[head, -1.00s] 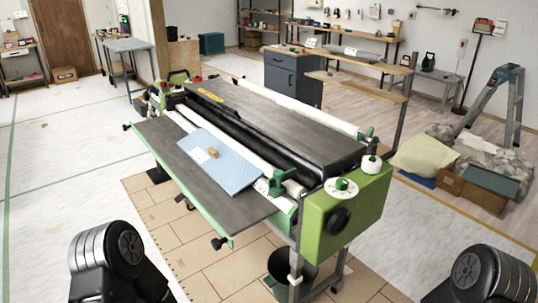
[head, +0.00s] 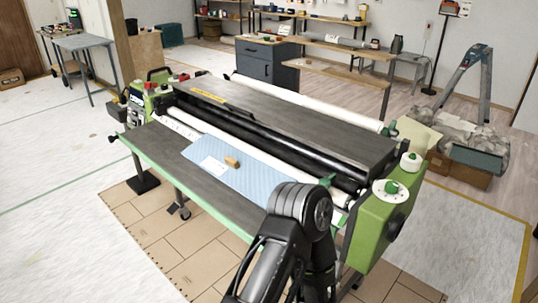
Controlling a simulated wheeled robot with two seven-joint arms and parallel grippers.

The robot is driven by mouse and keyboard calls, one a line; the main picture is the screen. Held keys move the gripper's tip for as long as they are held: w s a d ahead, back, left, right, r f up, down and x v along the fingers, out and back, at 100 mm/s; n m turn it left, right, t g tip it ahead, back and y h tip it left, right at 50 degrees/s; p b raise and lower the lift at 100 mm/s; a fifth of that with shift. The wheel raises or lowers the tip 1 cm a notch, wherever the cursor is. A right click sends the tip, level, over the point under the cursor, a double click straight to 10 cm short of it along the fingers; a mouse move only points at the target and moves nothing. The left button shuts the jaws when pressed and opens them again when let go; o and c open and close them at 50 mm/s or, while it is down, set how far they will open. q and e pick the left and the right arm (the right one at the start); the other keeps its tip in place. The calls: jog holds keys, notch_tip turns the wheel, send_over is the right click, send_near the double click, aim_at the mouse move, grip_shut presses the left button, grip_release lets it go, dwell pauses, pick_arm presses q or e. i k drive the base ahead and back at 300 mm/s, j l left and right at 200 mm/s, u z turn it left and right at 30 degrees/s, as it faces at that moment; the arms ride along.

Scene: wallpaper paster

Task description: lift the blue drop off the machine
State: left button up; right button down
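The blue drop (head: 250,179), a pale blue patterned sheet, lies on the dark front table (head: 165,153) of the green wallpaper pasting machine (head: 377,225). Its back edge is by the white roller, and one of my dark arm links covers its right part. A small wooden block (head: 232,162) and a white label (head: 212,166) lie on the sheet. Neither of my grippers shows in the head view; only arm links are seen at the lower middle, and I cannot tell which arm they belong to.
Green knobs and a control box stand at the machine's right end. Brown boards (head: 150,228) cover the floor around the machine. A stepladder (head: 470,80) and a cardboard box (head: 465,174) are at the right. Open floor lies to the left.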

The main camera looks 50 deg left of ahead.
aim_at(257, 180)
jog(key=k+j+z, duration=0.1)
jog(key=j, duration=0.35)
jog(key=k+j, duration=0.2)
jog(key=j, duration=0.2)
jog(key=k+j+z, duration=0.15)
jog(key=j, duration=0.3)
jog(key=k+j, duration=0.15)
jog(key=j, duration=0.25)
jog(key=k+j+z, duration=0.15)
jog(key=j, duration=0.25)
jog(key=k+j, duration=0.25)
jog(key=k+j+z, duration=0.15)
jog(key=j, duration=0.35)
